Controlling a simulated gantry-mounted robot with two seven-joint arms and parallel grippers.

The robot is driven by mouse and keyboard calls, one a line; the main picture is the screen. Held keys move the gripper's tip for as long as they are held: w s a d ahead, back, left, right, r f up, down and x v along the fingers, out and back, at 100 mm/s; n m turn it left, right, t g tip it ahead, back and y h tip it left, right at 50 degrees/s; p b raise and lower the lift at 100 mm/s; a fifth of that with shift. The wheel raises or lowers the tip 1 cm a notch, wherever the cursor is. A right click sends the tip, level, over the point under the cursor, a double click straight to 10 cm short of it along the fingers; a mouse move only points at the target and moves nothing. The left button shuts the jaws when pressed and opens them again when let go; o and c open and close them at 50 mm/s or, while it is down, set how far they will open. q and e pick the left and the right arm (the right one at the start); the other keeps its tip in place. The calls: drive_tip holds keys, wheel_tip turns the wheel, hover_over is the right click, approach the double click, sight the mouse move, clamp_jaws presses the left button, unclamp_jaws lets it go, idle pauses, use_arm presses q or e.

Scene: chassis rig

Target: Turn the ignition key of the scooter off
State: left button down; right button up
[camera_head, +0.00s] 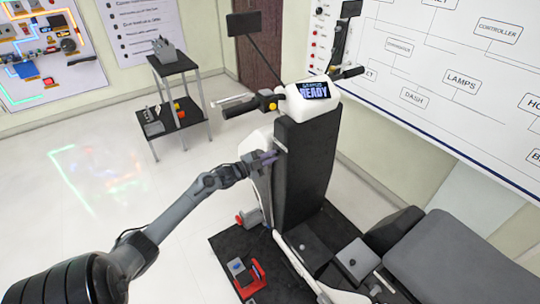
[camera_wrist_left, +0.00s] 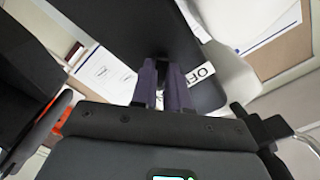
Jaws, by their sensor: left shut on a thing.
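The white scooter has a dark front panel (camera_head: 305,165) below its dash display (camera_head: 315,90), which reads READY. My left gripper (camera_head: 274,156) reaches in from the left to the left part of this panel. In the left wrist view the gripper's two purple-grey fingers (camera_wrist_left: 163,80) are close together against the dark panel (camera_wrist_left: 150,30), shut on the ignition key. The key is mostly hidden between the fingers, so its angle cannot be told. A white label (camera_wrist_left: 202,73) beside the fingers shows the letters OF, the rest covered. My right gripper is not in view.
The left handlebar (camera_head: 245,104) and a mirror (camera_head: 244,23) stand above my left gripper. The scooter seat (camera_head: 440,255) is at the lower right. A black shelf stand (camera_head: 180,115) is at the back left. The floor left of the scooter is open.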

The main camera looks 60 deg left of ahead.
use_arm(q)
drive_tip(key=n+p, duration=0.3)
drive_tip(key=n, duration=0.1)
drive_tip(key=shift+r+n, duration=0.15)
drive_tip(key=shift+n, duration=0.15)
drive_tip(key=n+p, duration=0.2)
drive_tip(key=n, duration=0.2)
drive_tip(key=shift+n+p, duration=0.4)
drive_tip(key=shift+n, duration=0.3)
drive_tip(key=shift+f, duration=0.2)
drive_tip(key=c, duration=1.1)
unclamp_jaws()
drive_tip(key=shift+s, duration=0.5)
drive_tip(key=s, duration=1)
drive_tip(key=shift+d, duration=0.25)
